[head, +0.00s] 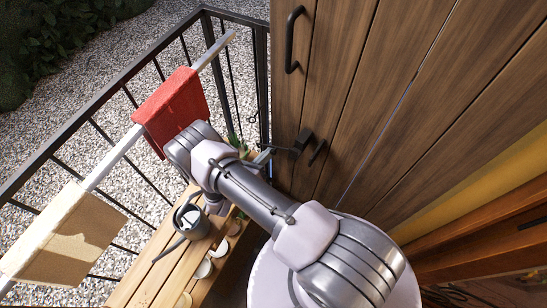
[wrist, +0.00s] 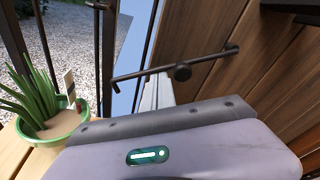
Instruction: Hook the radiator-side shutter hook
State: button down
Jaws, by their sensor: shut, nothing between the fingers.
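A black metal hook rod (wrist: 150,74) shows in the wrist view, its right end against the wooden panels and its left end bent down. A round black knob (wrist: 182,72) sits against the rod. I cannot tell whether this is the radiator-side hook; no radiator shows. My gripper (wrist: 155,94) is shut and empty, its pale fingers just below the rod; touching or apart is unclear. In the head view my gripper (head: 266,156) is beside the wooden shutter panels (head: 350,90), mostly hidden by my arm, near a black block (head: 301,143) on the wood.
A wooden bench (head: 150,275) holds a watering can (head: 193,220) and several small pots. A plant in a green pot (wrist: 60,130) stands close on the left. A black railing (head: 90,120) carries a pole with a red cloth (head: 175,108). A black handle (head: 291,40) sits higher on the panels.

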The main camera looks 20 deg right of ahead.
jog(key=shift+w+a+r+m+p, duration=0.2)
jog(key=shift+w+r+m+p, duration=0.1)
jog(key=shift+r+m, duration=0.35)
jog(key=shift+w+a+r+m+p, duration=0.15)
jog(key=shift+w+r+m+p, duration=0.1)
jog(key=shift+r+m, duration=0.35)
jog(key=shift+w+a+r+m+t+y+p, duration=0.1)
jog(key=shift+w+r+m+t+y+p, duration=0.15)
jog(key=shift+r+m, duration=0.35)
jog(key=shift+w+a+r+m+t+y+p, duration=0.15)
jog(key=shift+r+m+p, duration=0.15)
jog(key=shift+r, duration=0.75)
